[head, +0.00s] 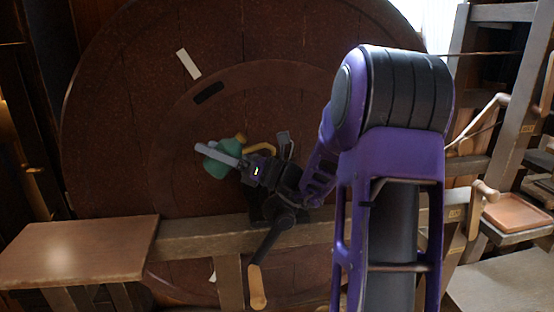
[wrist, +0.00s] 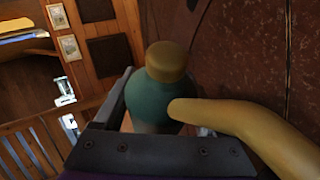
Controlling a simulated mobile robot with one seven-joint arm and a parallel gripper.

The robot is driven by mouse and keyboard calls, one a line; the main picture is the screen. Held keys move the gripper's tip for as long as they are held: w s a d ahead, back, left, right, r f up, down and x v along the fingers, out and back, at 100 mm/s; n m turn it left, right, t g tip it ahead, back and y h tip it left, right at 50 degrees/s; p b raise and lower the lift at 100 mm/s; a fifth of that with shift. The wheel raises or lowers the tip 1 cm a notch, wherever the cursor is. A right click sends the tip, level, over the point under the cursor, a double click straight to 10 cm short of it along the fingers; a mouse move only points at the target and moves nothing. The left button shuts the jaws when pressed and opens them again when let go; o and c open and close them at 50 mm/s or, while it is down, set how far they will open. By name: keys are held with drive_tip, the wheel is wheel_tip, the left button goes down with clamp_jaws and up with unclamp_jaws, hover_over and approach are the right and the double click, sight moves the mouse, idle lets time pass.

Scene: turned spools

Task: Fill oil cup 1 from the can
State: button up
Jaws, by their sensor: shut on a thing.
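The can is a green, rounded vessel (head: 217,166) with a brass cap and a curved brass spout or handle; I cannot tell which. It also shows close up in the wrist view (wrist: 150,102), with the cap at its top and the curved brass part reaching to the lower right. My gripper (head: 220,154) is shut on the can and holds it in front of the big dark wheel, above the wooden rail. I cannot make out oil cup 1 in either view.
The large brown wheel (head: 120,120) fills the back, with a white mark (head: 188,64) on it. A wooden shelf (head: 80,250) stands at lower left. A crank with a wooden handle (head: 258,288) hangs below my gripper. A wooden frame with a tray (head: 518,212) stands right.

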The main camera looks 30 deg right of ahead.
drive_tip(key=shift+w+d+r+n+g+h+p, duration=0.4)
drive_tip(key=shift+d+r+h+p, duration=0.3)
drive_tip(key=shift+p, duration=0.9)
drive_tip(key=shift+a+r+n+g+h, duration=0.2)
drive_tip(key=shift+n+g+h, duration=0.3)
drive_tip(key=shift+g+h, duration=0.15)
drive_tip(key=a+n+g+h, duration=0.1)
drive_tip(key=a+r+g+h, duration=0.1)
drive_tip(key=h, duration=0.1)
drive_tip(key=shift+w+a+r+n, duration=0.15)
drive_tip(key=shift+r+n, duration=0.05)
drive_tip(key=shift+n, duration=0.2)
drive_tip(key=shift+a+f, duration=0.15)
drive_tip(key=s+f+m+t+h, duration=0.1)
drive_tip(key=f+m+h, duration=0.1)
drive_tip(key=f, duration=0.3)
drive_tip(key=s+f+m+t+h, duration=0.1)
drive_tip(key=s+f+m+h, duration=0.1)
drive_tip(key=f, duration=0.4)
drive_tip(key=s+f+m+t+h, duration=0.1)
drive_tip(key=f+m+h, duration=0.1)
drive_tip(key=f, duration=0.4)
drive_tip(key=shift+s+f+t+h, duration=0.2)
drive_tip(key=shift+s+t+h, duration=0.05)
